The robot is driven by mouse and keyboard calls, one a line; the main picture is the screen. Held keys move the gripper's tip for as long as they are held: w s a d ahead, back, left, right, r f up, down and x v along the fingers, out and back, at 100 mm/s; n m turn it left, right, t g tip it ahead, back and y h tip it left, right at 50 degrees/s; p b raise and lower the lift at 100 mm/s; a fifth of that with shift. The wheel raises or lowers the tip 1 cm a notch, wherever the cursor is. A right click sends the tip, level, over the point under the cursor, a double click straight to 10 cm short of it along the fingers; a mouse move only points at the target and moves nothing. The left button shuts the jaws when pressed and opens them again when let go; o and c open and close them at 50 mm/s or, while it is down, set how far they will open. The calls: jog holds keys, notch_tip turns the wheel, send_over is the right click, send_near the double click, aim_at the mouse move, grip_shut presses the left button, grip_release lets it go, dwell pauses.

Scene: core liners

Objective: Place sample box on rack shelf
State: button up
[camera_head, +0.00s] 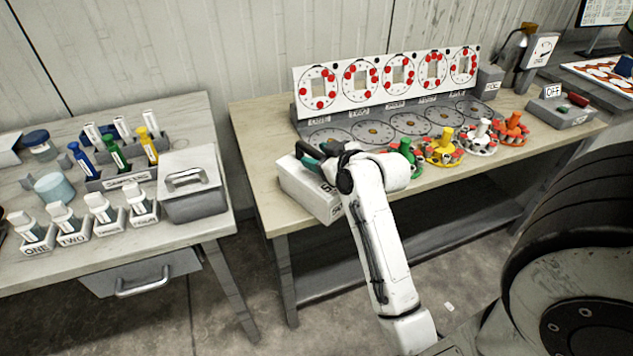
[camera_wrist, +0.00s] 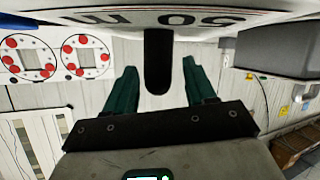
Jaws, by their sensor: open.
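A white box (camera_head: 303,188) with dark lettering on its front sits at the left front corner of the right bench; I take it for the sample box. In the wrist view the box (camera_wrist: 110,16) spans the top, its lettering upside down. My gripper (camera_head: 309,154) is at the box's top in the head view, with dark green fingers. In the wrist view my gripper (camera_wrist: 160,68) is open, its fingers apart on either side of a dark rounded tab (camera_wrist: 158,55). I cannot tell whether it touches the box. I cannot identify a rack shelf for certain.
The right bench (camera_head: 262,145) carries a white panel (camera_head: 385,82) with red dots and several coloured flasks on round stands. A grey lidded case (camera_head: 193,185) and bottles crowd the left table (camera_head: 185,110). A gap separates the tables. A dark lower shelf (camera_head: 335,265) runs under the bench.

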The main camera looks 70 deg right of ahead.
jog(key=shift+x, duration=1.35)
jog(key=shift+c, duration=0.4)
grip_shut()
jog(key=shift+r, duration=0.1)
